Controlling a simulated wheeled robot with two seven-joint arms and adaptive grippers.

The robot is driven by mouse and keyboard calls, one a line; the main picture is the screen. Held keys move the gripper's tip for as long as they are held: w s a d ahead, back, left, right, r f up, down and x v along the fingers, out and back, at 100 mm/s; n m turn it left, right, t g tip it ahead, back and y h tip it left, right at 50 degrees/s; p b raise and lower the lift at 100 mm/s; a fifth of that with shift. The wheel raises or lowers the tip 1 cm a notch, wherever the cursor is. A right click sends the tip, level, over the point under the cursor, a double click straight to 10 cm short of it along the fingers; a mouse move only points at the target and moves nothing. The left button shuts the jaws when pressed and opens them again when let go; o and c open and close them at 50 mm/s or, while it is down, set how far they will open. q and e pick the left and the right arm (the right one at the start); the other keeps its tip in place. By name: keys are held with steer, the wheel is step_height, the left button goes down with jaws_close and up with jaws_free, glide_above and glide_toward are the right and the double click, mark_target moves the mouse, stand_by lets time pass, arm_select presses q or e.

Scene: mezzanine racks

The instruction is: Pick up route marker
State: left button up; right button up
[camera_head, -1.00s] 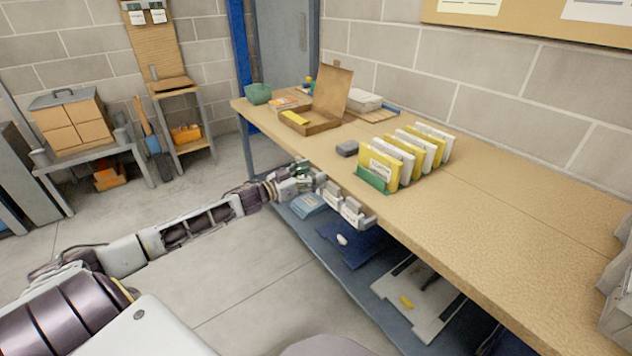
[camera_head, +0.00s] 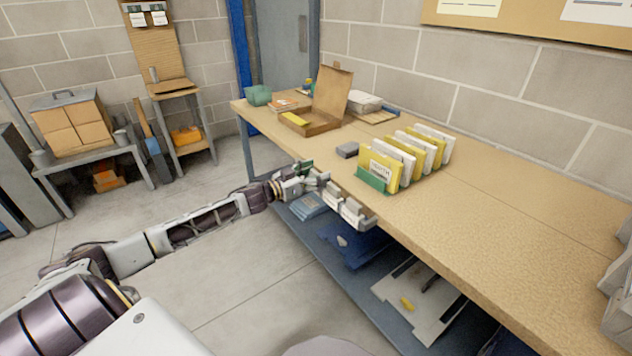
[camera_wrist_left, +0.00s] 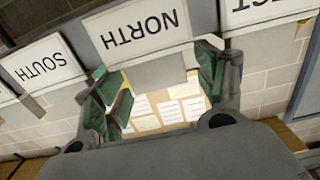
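Several white cards in grey holders (camera_head: 352,213) stand along the table's front edge. In the left wrist view I read an upside-down NORTH card (camera_wrist_left: 138,27), a SOUTH card (camera_wrist_left: 42,63) and part of another card (camera_wrist_left: 265,10). I cannot tell for sure which thing is the route marker. My left gripper (camera_head: 318,178) is at the table's front edge, by the card holders. In the left wrist view its green-padded fingers (camera_wrist_left: 158,85) are spread apart below the NORTH card, with a grey tab between them. No grip shows. My right gripper is out of view.
On the table (camera_head: 500,230) stand a green rack of yellow and white folders (camera_head: 385,168), a small grey block (camera_head: 347,150) and an open cardboard box (camera_head: 310,128). A lower shelf (camera_head: 335,270) holds flat items. The table's right part is mostly bare.

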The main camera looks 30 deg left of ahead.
mark_target(316, 172)
arm_select(q)
steer(key=c, duration=1)
steer(key=shift+o, duration=0.2)
steer(key=shift+r+p, duration=0.35)
steer(key=shift+r, duration=0.55)
step_height(316, 172, up, 7)
steer(key=shift+f+p, duration=0.1)
steer(key=shift+p, duration=1)
steer(key=shift+r, duration=0.7)
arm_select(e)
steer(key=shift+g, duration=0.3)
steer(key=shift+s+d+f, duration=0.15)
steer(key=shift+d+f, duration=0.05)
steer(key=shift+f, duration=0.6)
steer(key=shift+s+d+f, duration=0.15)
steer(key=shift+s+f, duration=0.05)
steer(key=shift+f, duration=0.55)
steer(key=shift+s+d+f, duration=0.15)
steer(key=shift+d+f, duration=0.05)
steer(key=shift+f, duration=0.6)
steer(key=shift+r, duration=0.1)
